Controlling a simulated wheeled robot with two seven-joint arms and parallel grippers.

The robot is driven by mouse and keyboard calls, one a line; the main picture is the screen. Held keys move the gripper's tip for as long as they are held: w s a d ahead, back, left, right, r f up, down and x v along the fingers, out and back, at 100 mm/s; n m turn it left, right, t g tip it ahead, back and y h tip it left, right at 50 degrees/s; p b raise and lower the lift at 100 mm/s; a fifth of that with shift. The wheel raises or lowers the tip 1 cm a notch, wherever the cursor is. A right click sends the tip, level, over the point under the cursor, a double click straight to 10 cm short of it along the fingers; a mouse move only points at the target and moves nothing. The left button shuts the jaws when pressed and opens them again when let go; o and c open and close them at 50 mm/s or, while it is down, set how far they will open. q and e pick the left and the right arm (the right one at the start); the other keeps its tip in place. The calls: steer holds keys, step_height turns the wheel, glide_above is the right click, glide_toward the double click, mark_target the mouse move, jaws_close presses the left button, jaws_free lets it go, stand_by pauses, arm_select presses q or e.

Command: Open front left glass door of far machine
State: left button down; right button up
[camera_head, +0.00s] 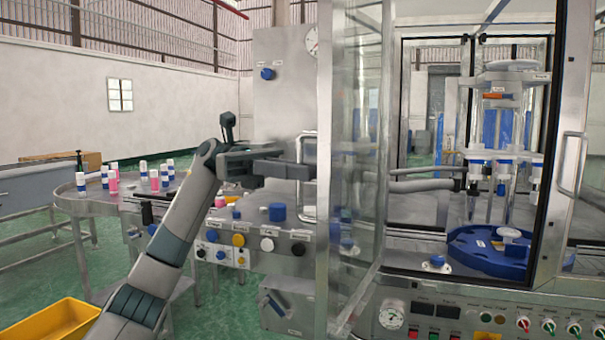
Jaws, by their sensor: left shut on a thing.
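The front left glass door (356,165) of the machine stands swung outward, its clear panel seen nearly edge-on with a metal frame on its left. The opening behind it shows to the right of the panel. The door's handle (308,203) is a pale vertical bar on the left side of that frame. My left gripper (305,160) reaches in from the left and is shut on the handle at its upper part. The fingertips are partly hidden against the handle. My right gripper is not in view.
A blue round turntable (492,252) sits inside the machine. A second glass door with a handle (570,165) is at the right. A round table (95,207) with several small cans stands at the left, and a yellow bin (55,322) lies below it.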

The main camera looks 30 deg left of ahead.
arm_select(q)
steer(key=shift+a+f, duration=0.1)
steer(key=shift+a, duration=0.3)
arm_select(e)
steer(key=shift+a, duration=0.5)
arm_select(q)
steer(key=c, duration=1.8)
jaws_free()
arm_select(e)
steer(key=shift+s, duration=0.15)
arm_select(q)
steer(key=shift+a, duration=0.15)
